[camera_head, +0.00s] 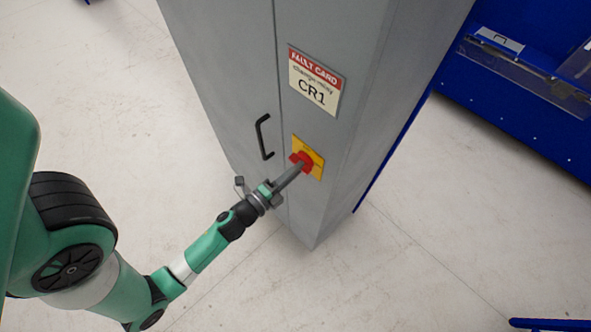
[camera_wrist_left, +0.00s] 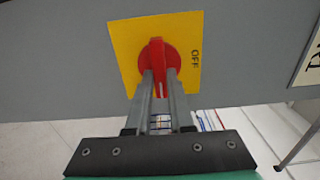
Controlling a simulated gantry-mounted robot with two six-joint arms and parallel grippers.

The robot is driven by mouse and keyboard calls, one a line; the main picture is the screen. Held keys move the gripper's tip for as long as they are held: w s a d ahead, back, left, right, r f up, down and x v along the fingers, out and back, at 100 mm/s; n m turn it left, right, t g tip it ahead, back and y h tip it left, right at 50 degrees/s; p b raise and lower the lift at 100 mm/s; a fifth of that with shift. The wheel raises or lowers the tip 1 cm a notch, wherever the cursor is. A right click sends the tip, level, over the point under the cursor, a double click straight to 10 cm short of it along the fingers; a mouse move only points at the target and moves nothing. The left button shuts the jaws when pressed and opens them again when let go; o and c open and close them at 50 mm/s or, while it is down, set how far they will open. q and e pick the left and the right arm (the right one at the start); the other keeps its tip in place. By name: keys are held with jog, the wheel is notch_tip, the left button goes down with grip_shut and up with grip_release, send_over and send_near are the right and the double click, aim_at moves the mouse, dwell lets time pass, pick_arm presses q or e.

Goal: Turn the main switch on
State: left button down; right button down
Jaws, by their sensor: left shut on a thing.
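The main switch is a red rotary knob (camera_head: 300,158) on a yellow plate (camera_head: 316,160), set on the front of a grey cabinet (camera_head: 222,70). In the left wrist view the red knob (camera_wrist_left: 158,58) sits on the yellow plate (camera_wrist_left: 125,40), with the word OFF printed at the plate's right. My left gripper (camera_wrist_left: 160,78) is shut on the knob's handle, one finger on each side; it also shows at the switch in the head view (camera_head: 295,170). My right gripper is not in view.
A black door handle (camera_head: 262,137) is on the cabinet left of the switch. A fault card reading CR1 (camera_head: 315,82) is above it. Blue equipment (camera_head: 520,100) stands at the right. The pale floor (camera_head: 430,260) around the cabinet is mostly clear.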

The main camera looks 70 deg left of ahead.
pick_arm(q)
jog(key=c, duration=0.8)
grip_release()
jog(key=v, duration=1.1)
jog(key=shift+s, duration=0.3)
jog(key=shift+d, duration=0.2)
